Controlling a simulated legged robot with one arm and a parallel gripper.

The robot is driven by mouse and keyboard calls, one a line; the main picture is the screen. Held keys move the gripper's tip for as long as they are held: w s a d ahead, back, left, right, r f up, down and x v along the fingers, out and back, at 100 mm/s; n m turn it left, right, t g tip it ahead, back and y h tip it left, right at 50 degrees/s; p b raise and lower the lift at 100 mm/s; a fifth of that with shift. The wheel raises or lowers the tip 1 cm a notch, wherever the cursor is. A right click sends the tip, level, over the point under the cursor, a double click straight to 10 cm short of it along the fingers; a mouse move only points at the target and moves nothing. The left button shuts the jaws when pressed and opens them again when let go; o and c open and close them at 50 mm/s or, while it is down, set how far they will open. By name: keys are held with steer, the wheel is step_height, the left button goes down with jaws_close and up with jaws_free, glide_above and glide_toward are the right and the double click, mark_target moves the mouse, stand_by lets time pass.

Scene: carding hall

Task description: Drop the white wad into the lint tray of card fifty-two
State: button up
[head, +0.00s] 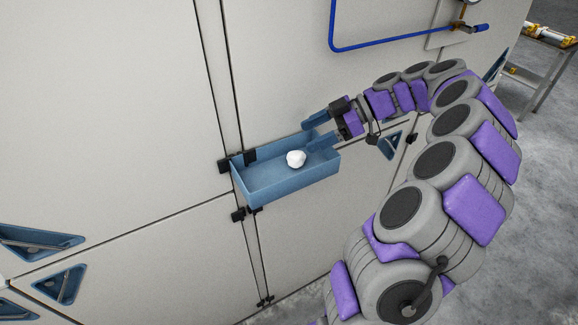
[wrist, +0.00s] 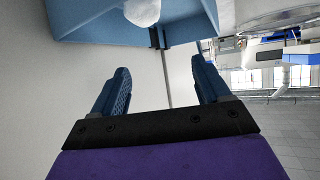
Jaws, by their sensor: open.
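The white wad (head: 296,158) is a small rounded lump. It shows inside the outline of the blue lint tray (head: 285,190), nearer its right end. I cannot tell for sure whether it rests on the tray floor. The tray is an open box fixed to the pale machine front. My gripper (head: 308,133) is open and empty at the tray's back right, its two blue fingers apart. In the wrist view the wad (wrist: 142,10) is at the top edge, partly cut off, against the blue tray (wrist: 85,22), clear of the open fingers. No card number is readable.
Pale machine panels (head: 110,100) stand behind and around the tray. A blue pipe (head: 400,42) runs above my arm. Blue triangular recesses (head: 58,284) are at lower left. A metal cart (head: 545,65) stands at far right on grey floor.

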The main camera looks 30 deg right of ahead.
steer(key=a+r+p+v, duration=0.1)
steer(key=p+v, duration=0.8)
steer(key=v, duration=0.2)
steer(key=shift+s+r, duration=0.35)
steer(key=shift+d, duration=0.2)
